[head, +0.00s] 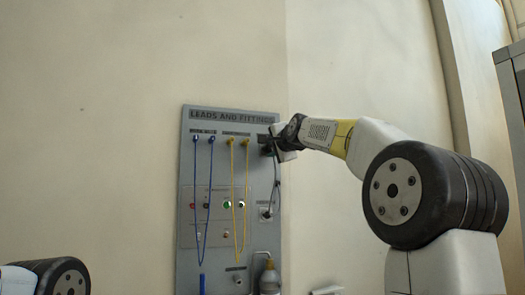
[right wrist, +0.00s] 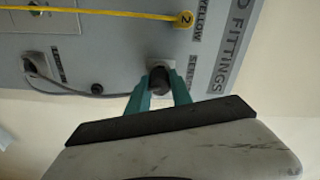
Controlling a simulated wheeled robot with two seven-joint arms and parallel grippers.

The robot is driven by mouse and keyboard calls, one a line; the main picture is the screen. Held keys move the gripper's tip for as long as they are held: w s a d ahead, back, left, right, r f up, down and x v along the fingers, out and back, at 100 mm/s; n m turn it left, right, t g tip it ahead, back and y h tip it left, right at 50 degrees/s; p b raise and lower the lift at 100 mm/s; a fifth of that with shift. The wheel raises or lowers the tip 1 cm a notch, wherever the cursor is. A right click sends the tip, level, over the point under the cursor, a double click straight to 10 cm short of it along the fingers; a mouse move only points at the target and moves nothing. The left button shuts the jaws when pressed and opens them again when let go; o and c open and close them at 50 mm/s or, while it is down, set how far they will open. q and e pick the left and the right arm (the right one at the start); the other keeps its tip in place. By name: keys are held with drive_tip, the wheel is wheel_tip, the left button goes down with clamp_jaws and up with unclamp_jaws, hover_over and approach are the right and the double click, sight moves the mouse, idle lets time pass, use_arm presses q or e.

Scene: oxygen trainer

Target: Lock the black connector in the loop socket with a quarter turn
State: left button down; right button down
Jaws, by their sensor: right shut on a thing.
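My right gripper (head: 277,147) is at the upper right of the grey panel, its jaw area small and dark there. In the right wrist view my right gripper's teal fingers (right wrist: 161,84) are closed on the black connector (right wrist: 160,79). The connector is at a grey socket (right wrist: 158,60) on the panel, end-on to it; its seating depth and whether it is locked cannot be told. A grey cable (right wrist: 70,91) runs along the panel towards the gripper from a second round fitting (right wrist: 37,64). My left gripper is out of view.
The panel (head: 188,150) on the cream wall reads "LEADS AND FITTINGS". Blue leads (head: 209,200) and a yellow lead (head: 246,190) hang left of the gripper. The cable (head: 274,190) hangs below it. A bottle (head: 269,280) stands at the panel's bottom right.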

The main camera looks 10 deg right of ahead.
drive_tip(key=shift+n, duration=1.7)
drive_tip(key=n, duration=0.3)
drive_tip(key=shift+n, duration=1.9)
drive_tip(key=shift+n, duration=1.7)
